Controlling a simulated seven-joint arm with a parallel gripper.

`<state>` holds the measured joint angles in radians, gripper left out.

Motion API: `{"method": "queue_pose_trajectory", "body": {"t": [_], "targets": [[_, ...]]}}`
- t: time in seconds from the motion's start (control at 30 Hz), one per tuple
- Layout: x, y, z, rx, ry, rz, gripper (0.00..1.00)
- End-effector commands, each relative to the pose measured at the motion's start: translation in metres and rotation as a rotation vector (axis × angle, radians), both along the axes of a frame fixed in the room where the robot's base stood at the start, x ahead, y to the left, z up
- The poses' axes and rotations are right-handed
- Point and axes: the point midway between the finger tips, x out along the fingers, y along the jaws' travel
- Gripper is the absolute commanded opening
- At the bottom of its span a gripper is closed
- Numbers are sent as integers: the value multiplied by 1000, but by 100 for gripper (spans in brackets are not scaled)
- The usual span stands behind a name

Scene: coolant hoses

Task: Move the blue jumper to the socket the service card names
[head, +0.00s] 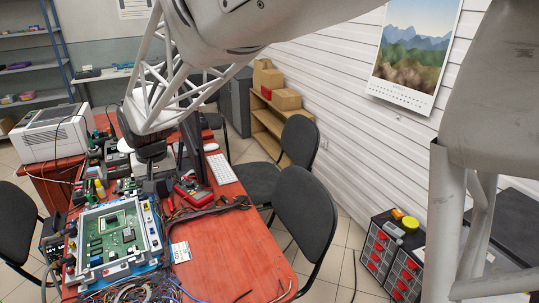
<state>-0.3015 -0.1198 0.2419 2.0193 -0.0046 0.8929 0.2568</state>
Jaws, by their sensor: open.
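A green circuit board (112,232) in a pale frame with a blue base lies on the red bench at the lower left. Small coloured fittings line its edges; I cannot tell which are sockets. A small white printed card (180,252) lies just right of the frame; its text is too small to read. Blue strands show among the tangled cables (130,291) at the front, but I cannot single out the blue jumper. My gripper (151,164) is a dark shape below my white lattice arm, above the bench behind the board. It looks empty, apart from the board and card.
A red meter (193,191) and dark cables (215,209) lie right of the board. Small tools and parts crowd its left and back. A white printer-like box (50,132) stands at the back left. The bench's front right (235,250) is mostly clear. Black chairs (306,215) stand beside it.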

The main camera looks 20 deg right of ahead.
Motion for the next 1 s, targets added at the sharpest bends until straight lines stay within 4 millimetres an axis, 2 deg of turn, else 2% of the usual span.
{"method": "queue_pose_trajectory", "body": {"t": [0.03,0.2,0.5,0.73,1.0], "targets": [[-12,-12,8,2,-10,-5,41],[-50,-50,23,1,-28,-15,41],[-123,-106,40,-3,-58,-33,41],[-182,-141,42,-8,-83,-46,41],[-250,-172,35,-19,-112,-61,41]]}}
